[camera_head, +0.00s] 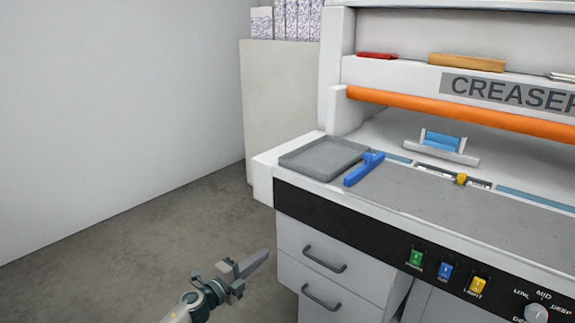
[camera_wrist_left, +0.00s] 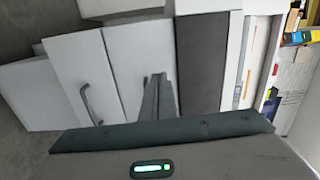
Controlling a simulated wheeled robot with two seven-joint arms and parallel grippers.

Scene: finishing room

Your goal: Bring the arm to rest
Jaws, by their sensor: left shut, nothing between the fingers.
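My left gripper (camera_head: 256,262) is shut and empty. In the head view it hangs at the lower left, in front of the machine's drawers and below the worktop. In the left wrist view my left gripper's closed fingers (camera_wrist_left: 158,98) point toward the white cabinet front. My right gripper is in neither view.
The creaser machine (camera_head: 290,190) fills the right side, with a grey tray (camera_head: 322,156) and a blue-handled tool (camera_head: 363,168) on its worktop. Two drawers (camera_head: 325,268) with dark handles face the gripper. The floor (camera_head: 130,250) at the left is bare, beside a plain wall.

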